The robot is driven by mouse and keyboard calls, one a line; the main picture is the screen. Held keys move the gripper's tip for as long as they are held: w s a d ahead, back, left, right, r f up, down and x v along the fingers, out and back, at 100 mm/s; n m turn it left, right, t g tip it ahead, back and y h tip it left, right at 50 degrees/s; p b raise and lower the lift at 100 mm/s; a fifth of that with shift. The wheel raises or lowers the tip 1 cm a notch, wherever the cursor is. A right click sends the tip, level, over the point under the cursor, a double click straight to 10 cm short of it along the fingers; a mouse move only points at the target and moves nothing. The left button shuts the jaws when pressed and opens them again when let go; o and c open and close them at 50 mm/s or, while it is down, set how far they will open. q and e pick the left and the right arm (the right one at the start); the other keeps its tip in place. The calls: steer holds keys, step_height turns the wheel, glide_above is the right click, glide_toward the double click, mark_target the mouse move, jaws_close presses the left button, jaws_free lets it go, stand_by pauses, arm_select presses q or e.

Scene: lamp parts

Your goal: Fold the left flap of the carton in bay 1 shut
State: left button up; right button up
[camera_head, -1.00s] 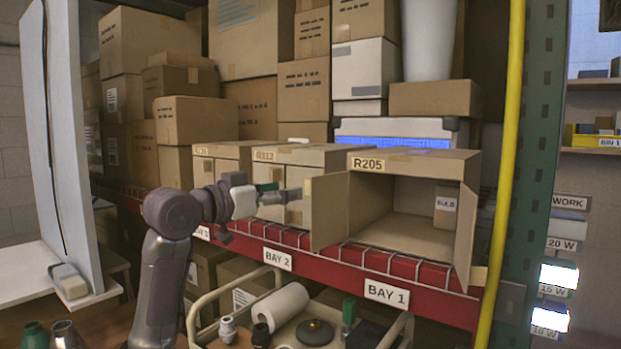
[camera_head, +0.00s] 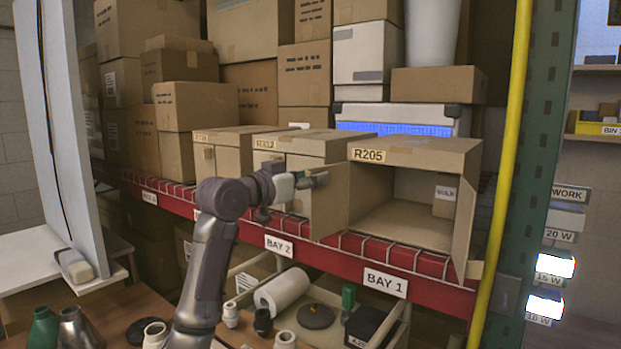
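The open carton (camera_head: 425,152) labelled R205 stands on the shelf above the BAY 1 sign. Its left flap (camera_head: 332,208) stands swung out toward me at the left of the opening. Its right flap (camera_head: 464,215) is also swung out. A small box (camera_head: 445,203) lettered BULB sits inside at the right. My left gripper (camera_head: 318,180) is at the outer, left side of the left flap, near its upper free edge. I cannot tell whether it touches the flap or whether its fingers are apart. My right gripper is out of view.
Closed cartons (camera_head: 292,150) stand left of it above BAY 2. A yellow post (camera_head: 507,150) and a green upright (camera_head: 541,170) bound the right side. Below the red shelf beam (camera_head: 335,260), a cream tray (camera_head: 400,335) holds lamp parts. A tall pale panel (camera_head: 70,140) stands left.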

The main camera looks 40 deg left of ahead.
arm_select(q)
jaws_close()
